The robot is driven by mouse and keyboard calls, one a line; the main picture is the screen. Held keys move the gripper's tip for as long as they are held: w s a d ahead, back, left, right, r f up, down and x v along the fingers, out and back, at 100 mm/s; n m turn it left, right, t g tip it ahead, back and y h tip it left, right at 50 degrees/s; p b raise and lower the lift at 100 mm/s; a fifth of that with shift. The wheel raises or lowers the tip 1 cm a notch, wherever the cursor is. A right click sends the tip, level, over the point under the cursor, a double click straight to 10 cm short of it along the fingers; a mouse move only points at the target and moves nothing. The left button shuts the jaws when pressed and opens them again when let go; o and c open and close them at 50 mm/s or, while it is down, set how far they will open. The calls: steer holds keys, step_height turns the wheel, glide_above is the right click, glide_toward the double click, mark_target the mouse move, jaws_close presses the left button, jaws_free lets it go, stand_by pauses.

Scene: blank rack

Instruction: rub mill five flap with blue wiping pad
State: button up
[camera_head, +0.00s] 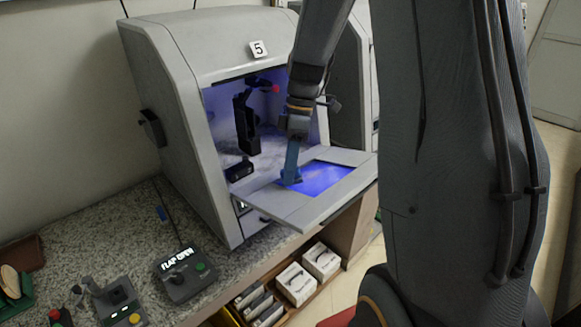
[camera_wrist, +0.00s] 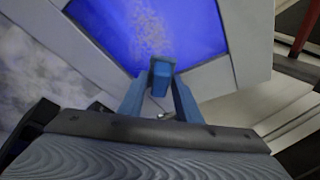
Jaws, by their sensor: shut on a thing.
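Mill five (camera_head: 180,40) is a grey cabinet with a "5" label. Its flap (camera_head: 310,212) is folded down and out, with a blue-lit window (camera_head: 328,178). My gripper (camera_head: 292,165) reaches down over the flap, with its blue fingers shut on the blue wiping pad (camera_head: 291,182). The pad is at the left part of the window, low against it; exact contact is hard to tell. In the wrist view the pad (camera_wrist: 161,76) sits between the fingertips at the window's near edge. A pale speckled smear (camera_wrist: 148,28) shows on the window beyond it.
Inside the mill are a black spindle part (camera_head: 246,125) and a small black block (camera_head: 239,170). A control box reading "FLAP OPEN" (camera_head: 185,274) sits on the speckled counter (camera_head: 125,235). White boxes (camera_head: 297,283) stand on a shelf below the flap.

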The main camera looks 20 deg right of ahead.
steer(key=shift+w+d, duration=0.25)
steer(key=shift+d, duration=0.35)
steer(key=shift+w+d, duration=0.2)
steer(key=shift+d, duration=0.45)
steer(key=shift+w+d, duration=0.25)
steer(key=shift+d, duration=0.35)
